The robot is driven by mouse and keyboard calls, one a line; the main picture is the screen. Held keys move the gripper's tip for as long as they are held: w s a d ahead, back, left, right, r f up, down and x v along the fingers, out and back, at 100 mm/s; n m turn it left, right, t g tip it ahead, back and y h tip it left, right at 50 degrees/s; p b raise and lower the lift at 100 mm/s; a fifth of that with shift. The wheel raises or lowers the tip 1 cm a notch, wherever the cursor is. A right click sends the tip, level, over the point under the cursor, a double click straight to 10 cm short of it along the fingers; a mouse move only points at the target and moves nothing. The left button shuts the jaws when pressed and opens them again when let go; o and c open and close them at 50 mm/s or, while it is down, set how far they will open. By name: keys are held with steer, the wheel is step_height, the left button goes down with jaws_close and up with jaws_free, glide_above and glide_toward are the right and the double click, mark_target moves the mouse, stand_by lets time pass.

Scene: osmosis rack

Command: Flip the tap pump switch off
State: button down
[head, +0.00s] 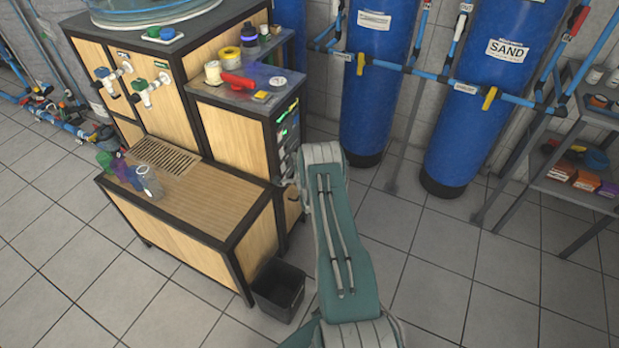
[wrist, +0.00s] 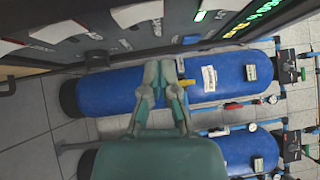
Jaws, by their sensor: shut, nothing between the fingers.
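In the wrist view, a dark panel carries several pale switch-like pieces (wrist: 137,13) along the top left, with small labels too blurred to read. I cannot tell which is the tap pump switch or how it is set. My gripper (wrist: 160,66) is shut and empty, its fingertips just below the panel pieces in the picture; I cannot tell whether it touches one. In the head view, the panel (head: 287,128) is on the right side of the wooden cabinet (head: 228,128), seen edge-on. My arm hides most of the gripper there.
Green lit displays (wrist: 205,12) sit beside the switches. Blue tanks (head: 380,75) with pipes stand behind. A black bin (head: 279,290) stands on the floor by the cabinet. A shelf rack (head: 575,165) is at the right. Tiled floor between is clear.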

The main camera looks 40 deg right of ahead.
steer(key=r+v, duration=0.1)
steer(key=v, duration=0.9)
steer(key=shift+a+r, duration=0.2)
steer(key=shift+r, duration=0.2)
steer(key=shift+d, duration=0.1)
